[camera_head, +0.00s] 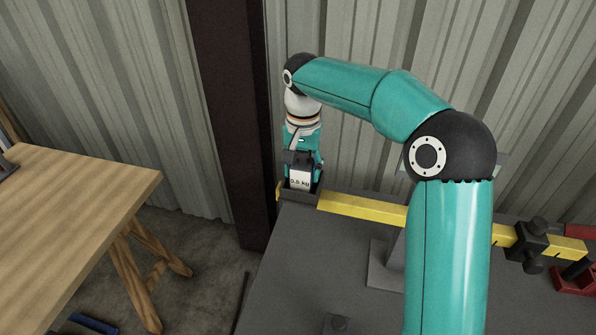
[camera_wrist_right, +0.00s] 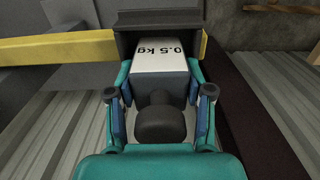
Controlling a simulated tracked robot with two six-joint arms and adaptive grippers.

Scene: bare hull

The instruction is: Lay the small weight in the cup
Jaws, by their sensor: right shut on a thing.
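The small weight (camera_head: 300,179) is a block with a white face marked 0.5 kg and a dark knob on top. It also shows in the wrist view (camera_wrist_right: 160,62), between the fingers. My right gripper (camera_head: 302,165) points down and is shut on the weight; its fingers also show on both sides of the weight in the wrist view (camera_wrist_right: 160,100). The dark cup (camera_head: 299,195) sits at the left end of a yellow beam, right at the weight's lower end; its rim shows in the wrist view (camera_wrist_right: 160,20). I cannot tell whether the weight touches its floor. My left gripper is out of view.
The yellow beam (camera_head: 362,207) runs right from the cup across a grey table (camera_head: 310,260), with a black clamp (camera_head: 532,240) on it. Red parts (camera_head: 574,280) lie at the right. A wooden table (camera_head: 75,200) stands left, across a gap. A corrugated wall is behind.

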